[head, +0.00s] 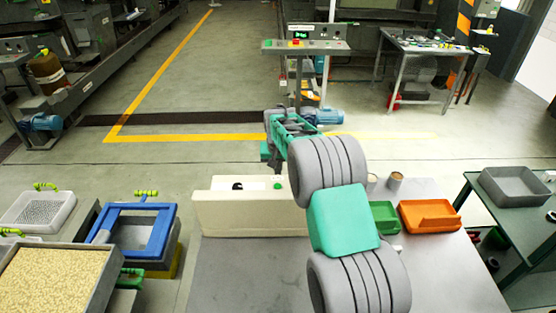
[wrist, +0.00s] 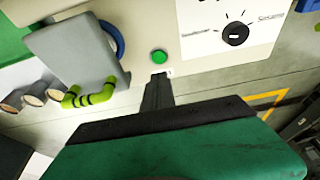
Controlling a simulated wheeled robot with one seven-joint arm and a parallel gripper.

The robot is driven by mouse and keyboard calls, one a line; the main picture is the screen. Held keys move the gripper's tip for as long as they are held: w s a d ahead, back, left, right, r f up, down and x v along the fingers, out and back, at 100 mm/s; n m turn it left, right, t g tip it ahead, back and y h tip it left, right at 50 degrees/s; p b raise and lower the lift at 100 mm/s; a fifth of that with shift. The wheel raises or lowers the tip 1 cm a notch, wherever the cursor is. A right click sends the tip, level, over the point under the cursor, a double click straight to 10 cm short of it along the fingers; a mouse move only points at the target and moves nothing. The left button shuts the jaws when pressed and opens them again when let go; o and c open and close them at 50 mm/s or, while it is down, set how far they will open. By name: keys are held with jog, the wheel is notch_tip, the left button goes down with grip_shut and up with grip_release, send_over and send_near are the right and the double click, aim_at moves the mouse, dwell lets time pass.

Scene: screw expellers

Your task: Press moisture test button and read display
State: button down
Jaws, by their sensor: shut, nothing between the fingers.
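The cream moisture tester (head: 248,212) stands on the grey table, with a green button (head: 278,182) and a black knob (head: 237,186) on it. In the wrist view the green button (wrist: 159,57) is at upper middle and the knob (wrist: 235,34) is right of it on a white panel. My gripper (wrist: 159,77) is shut and empty, its tips just below the button in the picture. A small gap shows between them; I cannot tell the depth. I cannot make out a display.
A grey lid-like plate (wrist: 75,50) with a yellow-green handle (wrist: 90,97) is left of the button. Green (head: 384,217) and orange (head: 430,215) trays and small cups (head: 395,181) stand on the table (head: 235,275). A blue frame (head: 133,228) is left of it.

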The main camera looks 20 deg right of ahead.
aim_at(278, 185)
jog(key=x, duration=0.2)
jog(key=p+x, duration=0.1)
jog(key=x, duration=0.1)
jog(key=s+p+x, duration=0.1)
jog(key=x, duration=0.1)
jog(key=shift+a+f, duration=0.15)
jog(key=shift+f, duration=0.25)
